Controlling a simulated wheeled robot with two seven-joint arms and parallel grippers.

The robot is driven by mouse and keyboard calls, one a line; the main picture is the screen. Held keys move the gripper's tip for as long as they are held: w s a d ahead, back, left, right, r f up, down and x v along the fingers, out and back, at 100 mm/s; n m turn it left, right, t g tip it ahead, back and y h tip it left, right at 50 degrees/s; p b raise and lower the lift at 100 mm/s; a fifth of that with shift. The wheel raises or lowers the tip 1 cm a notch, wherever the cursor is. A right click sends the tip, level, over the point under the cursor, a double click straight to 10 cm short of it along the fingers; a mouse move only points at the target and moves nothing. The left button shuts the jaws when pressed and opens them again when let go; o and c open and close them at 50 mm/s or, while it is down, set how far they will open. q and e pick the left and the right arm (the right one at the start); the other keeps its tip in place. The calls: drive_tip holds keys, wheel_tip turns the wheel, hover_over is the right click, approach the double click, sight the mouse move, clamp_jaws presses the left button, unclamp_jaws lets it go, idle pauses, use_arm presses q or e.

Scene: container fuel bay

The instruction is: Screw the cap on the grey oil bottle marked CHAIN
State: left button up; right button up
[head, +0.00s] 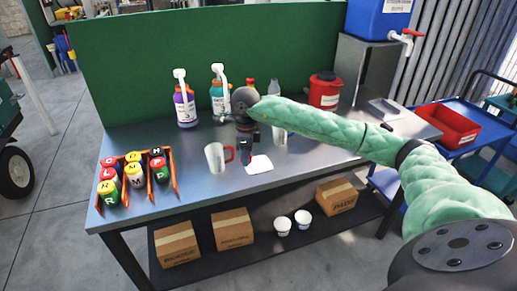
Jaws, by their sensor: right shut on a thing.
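My right gripper (245,152) hangs over the steel bench (325,155), pointing down, just right of a clear jug with a red handle. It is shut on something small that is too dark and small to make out. A greyish bottle (273,87) stands behind my right arm near the green back panel, its lower part hidden. I cannot read any mark on it or tell whether it is the CHAIN bottle. I cannot make out a loose cap. My left gripper is out of view.
The clear jug (214,158) and a white cloth (259,164) lie close to my gripper. Purple (185,107) and teal (219,98) pump bottles stand behind. An orange rack (173,172) of coloured cans is left, a red canister (325,92) right.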

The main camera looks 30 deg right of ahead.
drive_tip(key=a+n, duration=0.2)
drive_tip(key=n, duration=0.2)
drive_tip(key=a+n, duration=0.3)
drive_tip(key=n, duration=0.1)
drive_tip(key=a+f+n, duration=0.1)
drive_tip(key=a+n, duration=0.2)
drive_tip(key=shift+w+a+n, duration=0.1)
drive_tip(key=shift+a+n, duration=0.05)
drive_tip(key=shift+n, duration=0.25)
drive_tip(key=a+n, duration=0.2)
drive_tip(key=n, duration=0.1)
drive_tip(key=a+n, duration=0.2)
drive_tip(key=n, duration=0.2)
drive_tip(key=a+n, duration=0.3)
drive_tip(key=n, duration=0.1)
drive_tip(key=shift+s+f, duration=0.2)
drive_tip(key=shift+s, duration=0.1)
drive_tip(key=shift+s+a+n, duration=0.1)
drive_tip(key=shift+a+n, duration=0.8)
drive_tip(key=shift+n, duration=0.5)
